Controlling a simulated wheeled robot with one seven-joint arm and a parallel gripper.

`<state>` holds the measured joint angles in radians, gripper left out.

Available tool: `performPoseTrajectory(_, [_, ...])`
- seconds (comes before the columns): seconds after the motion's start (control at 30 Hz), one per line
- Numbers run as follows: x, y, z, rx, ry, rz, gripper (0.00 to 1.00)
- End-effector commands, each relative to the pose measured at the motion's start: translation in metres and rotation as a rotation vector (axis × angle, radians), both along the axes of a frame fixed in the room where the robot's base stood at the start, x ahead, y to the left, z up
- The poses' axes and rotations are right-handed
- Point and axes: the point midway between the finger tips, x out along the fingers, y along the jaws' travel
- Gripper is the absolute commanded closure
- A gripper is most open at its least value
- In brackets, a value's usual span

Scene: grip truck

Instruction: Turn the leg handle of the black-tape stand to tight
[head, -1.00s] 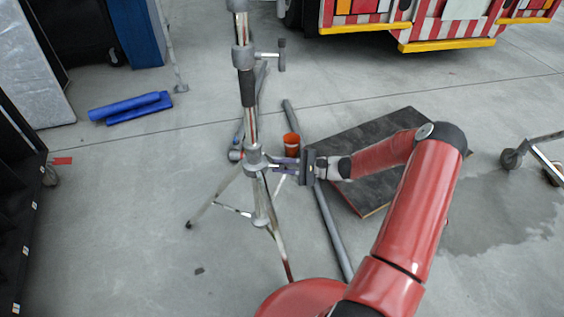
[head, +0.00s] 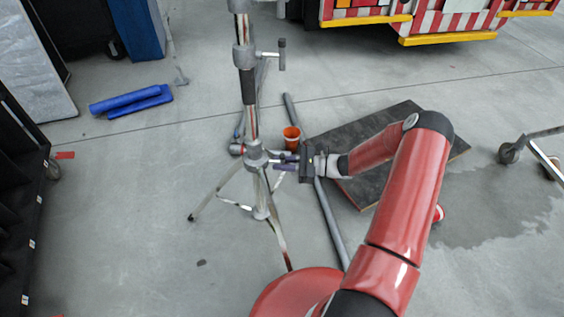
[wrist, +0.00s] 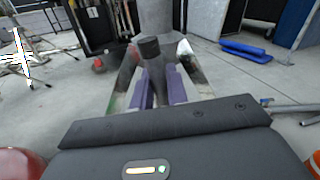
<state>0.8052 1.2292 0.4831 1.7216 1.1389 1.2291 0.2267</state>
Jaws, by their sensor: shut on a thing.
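The black-tape stand (head: 252,122) is a chrome pole on splayed legs, upright left of my arm, with a black band around its upper column. Its leg handle, low on the column at the grey collar, is mostly hidden by my gripper (head: 284,162) in the head view. In the wrist view the leg handle (wrist: 149,48) shows as a dark round-ended bar between the purple-padded fingers. My gripper (wrist: 158,86) is shut on it, reaching in from the right. I cannot tell how tight the handle is.
A higher side handle (head: 282,54) sticks out right of the column. Blue rolls (head: 131,101) lie left. The floor at front left is mostly clear.

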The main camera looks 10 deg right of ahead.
Motion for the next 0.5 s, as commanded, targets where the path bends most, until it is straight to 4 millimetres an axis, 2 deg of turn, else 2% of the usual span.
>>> performPoseTrajectory(0.47, [-0.0006,0.0005,-0.0010,0.004,0.015,0.001,1.00])
performPoseTrajectory(0.5, [-0.0006,0.0005,-0.0010,0.004,0.015,0.001,0.82])
